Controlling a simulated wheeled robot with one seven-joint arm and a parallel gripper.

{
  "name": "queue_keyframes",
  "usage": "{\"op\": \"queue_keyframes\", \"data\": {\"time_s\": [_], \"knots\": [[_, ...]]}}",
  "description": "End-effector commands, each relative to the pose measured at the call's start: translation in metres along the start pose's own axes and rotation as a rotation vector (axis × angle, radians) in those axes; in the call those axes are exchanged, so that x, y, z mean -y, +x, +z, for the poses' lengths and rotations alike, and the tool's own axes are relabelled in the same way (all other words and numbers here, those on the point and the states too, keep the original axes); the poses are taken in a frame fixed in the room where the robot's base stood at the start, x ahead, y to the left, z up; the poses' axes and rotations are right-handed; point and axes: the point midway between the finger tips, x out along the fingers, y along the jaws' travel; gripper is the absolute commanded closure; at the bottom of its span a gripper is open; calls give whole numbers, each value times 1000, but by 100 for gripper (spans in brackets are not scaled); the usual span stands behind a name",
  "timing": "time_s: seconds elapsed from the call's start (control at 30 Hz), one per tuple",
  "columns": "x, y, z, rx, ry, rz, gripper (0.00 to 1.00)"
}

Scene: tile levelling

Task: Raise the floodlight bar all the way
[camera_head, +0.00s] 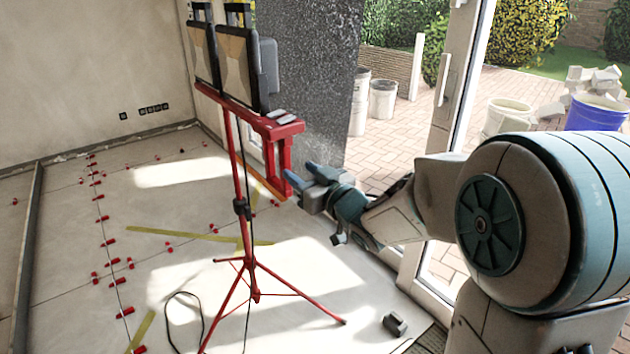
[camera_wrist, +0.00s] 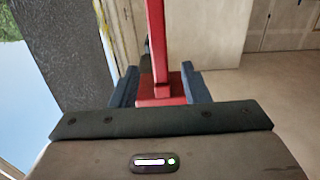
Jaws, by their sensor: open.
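The floodlight bar (camera_head: 236,103) is a red beam on top of a red tripod stand, with two black floodlights (camera_head: 236,66) mounted on it. A red bracket hangs down from the bar's right end as a handle (camera_head: 284,157). My gripper (camera_head: 304,180) is at the lower end of this handle, its blue fingers on either side. In the wrist view the red handle (camera_wrist: 157,50) rises between the two open fingers (camera_wrist: 160,85). I cannot tell whether either finger touches it. The tripod mast has a black clamp collar (camera_head: 241,208) at mid height.
The tripod legs (camera_head: 255,294) spread over the tiled floor, with a dark cable beside them. Several red levelling wedges (camera_head: 104,218) line the tile joints at left. A dark block (camera_head: 395,324) lies on the floor at right. Buckets (camera_head: 382,99) stand outside the glass door.

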Motion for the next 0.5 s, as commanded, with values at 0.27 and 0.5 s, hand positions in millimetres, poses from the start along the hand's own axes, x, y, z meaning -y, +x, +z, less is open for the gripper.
{"op": "queue_keyframes", "data": {"time_s": [0.27,0.5], "knots": [[0,-40,-1,-1,0,1,58],[0,-46,0,-2,1,0,58]]}}
